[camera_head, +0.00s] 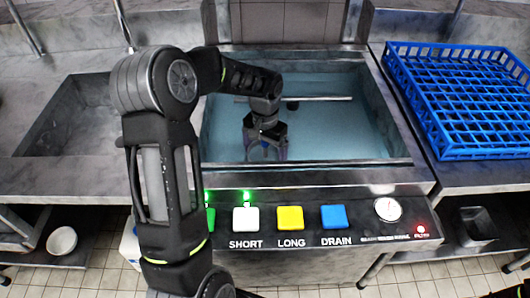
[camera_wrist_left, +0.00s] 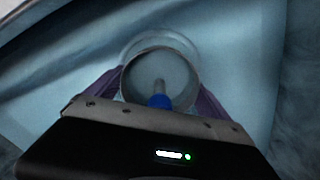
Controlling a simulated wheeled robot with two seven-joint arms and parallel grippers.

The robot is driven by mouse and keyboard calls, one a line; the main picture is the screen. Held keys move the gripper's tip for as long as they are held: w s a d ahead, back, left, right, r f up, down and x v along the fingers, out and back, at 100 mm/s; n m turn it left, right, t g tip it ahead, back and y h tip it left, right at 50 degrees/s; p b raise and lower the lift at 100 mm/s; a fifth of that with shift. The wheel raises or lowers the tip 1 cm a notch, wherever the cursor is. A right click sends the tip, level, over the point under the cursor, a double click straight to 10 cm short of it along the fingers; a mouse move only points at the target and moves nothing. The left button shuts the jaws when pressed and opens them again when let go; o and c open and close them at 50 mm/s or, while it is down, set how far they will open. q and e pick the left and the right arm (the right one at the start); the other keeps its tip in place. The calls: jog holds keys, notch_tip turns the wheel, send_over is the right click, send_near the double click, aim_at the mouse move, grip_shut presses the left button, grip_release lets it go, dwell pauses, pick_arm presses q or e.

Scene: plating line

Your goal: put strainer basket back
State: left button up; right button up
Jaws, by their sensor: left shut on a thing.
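My left gripper (camera_head: 266,150) reaches down into the wash basin (camera_head: 345,120), which looks filled with bluish water. In the left wrist view its purple fingers (camera_wrist_left: 158,92) are shut on the strainer basket (camera_wrist_left: 141,75), a round grey cup with a blue-based knob in its middle. A pale ring (camera_wrist_left: 160,37) shows just beyond the basket's rim; I cannot tell whether the basket is seated in it or above it. In the head view the basket is mostly hidden by the gripper. My right gripper is not in view.
A bar (camera_head: 315,98) spans the back of the basin. The front panel has white SHORT (camera_head: 245,219), yellow LONG (camera_head: 290,218) and blue DRAIN (camera_head: 334,217) buttons, plus a gauge (camera_head: 388,209). A blue rack (camera_head: 465,100) stands right. An empty sink (camera_head: 72,118) is left.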

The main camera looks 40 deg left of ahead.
pick_arm(q)
jog(key=shift+f+b, duration=0.3)
jog(key=shift+f, duration=0.1)
jog(key=shift+s+d+f, duration=0.1)
jog(key=shift+s+f, duration=0.05)
jog(key=shift+f, duration=0.2)
jog(key=shift+s+d+f+b, duration=0.1)
jog(key=shift+s+f+b, duration=0.1)
jog(key=shift+f+b, duration=0.25)
jog(key=shift+r, duration=0.1)
jog(key=o, duration=1.4)
jog(key=shift+w+r, duration=0.1)
jog(key=shift+r, duration=0.15)
notch_tip(320, 180, up, 9)
jog(key=shift+w+f, duration=0.1)
